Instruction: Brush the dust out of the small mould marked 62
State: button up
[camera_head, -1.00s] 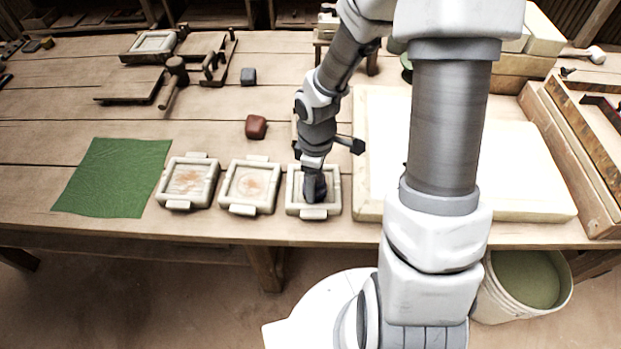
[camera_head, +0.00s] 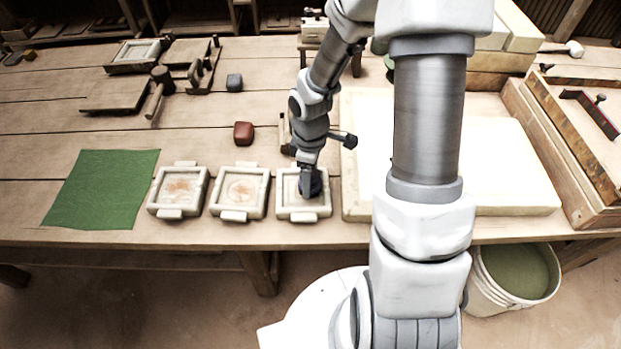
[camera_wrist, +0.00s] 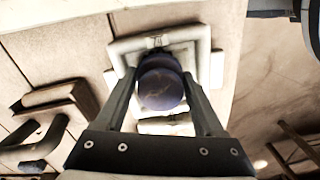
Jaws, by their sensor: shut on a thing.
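Three small pale moulds stand in a row along the table's front: a left mould (camera_head: 153,207), a middle mould (camera_head: 213,209) and a right mould (camera_head: 283,210). Orange-brown dust shows in the left and middle ones. No number is readable on any of them. My gripper (camera_head: 309,182) is over the right mould, shut on a dark round-topped tool, seemingly a brush. In the wrist view the tool's dark blue knob (camera_wrist: 160,88) sits between the fingers and hides much of the mould (camera_wrist: 203,62) beneath. I cannot tell whether its lower end touches the mould floor.
A green cloth (camera_head: 100,188) lies left of the moulds. A red-brown block (camera_head: 243,133) lies behind them, and a large pale slab (camera_head: 510,170) lies to the right. A mallet (camera_head: 158,92) and wooden boards are at the back left. A bucket (camera_head: 512,280) stands below the front edge.

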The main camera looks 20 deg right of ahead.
jog(key=shift+w+d, duration=0.1)
jog(key=shift+w, duration=0.65)
jog(key=shift+w+a+r, duration=0.1)
jog(key=shift+w+a, duration=0.05)
jog(key=shift+a, duration=1.45)
